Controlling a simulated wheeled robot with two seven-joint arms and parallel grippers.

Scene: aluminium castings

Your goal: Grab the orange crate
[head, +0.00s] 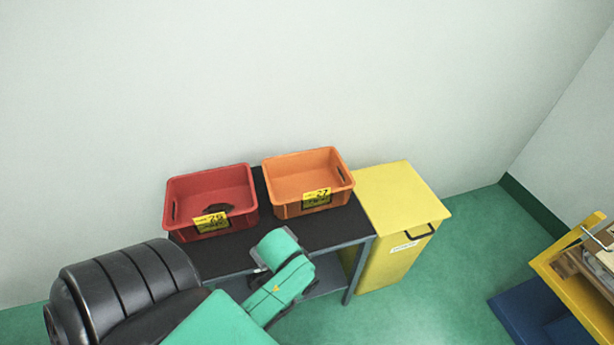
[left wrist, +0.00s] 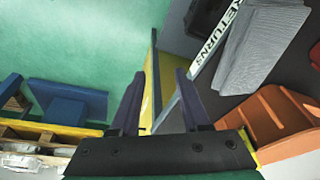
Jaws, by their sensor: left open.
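The orange crate (head: 283,195) stands upright on the dark-topped table (head: 335,228), with a yellow label reading 27 on its near side. Part of it shows at the lower right of the left wrist view (left wrist: 268,125). My left arm reaches over the table's front edge, short of the crate, and hides its own fingers in the head view. In the left wrist view my left gripper (left wrist: 157,78) is open, with nothing between its two dark fingers. The crate lies to the right of the fingers, apart from them. My right gripper is not in view.
A red crate (head: 181,208) labelled 28, with a dark piece inside, stands left of the orange one. A yellow bin (head: 405,190) stands close by the table's right end. A wall is behind. A yellow-edged pallet stand (head: 560,285) is at the far right; green floor between is clear.

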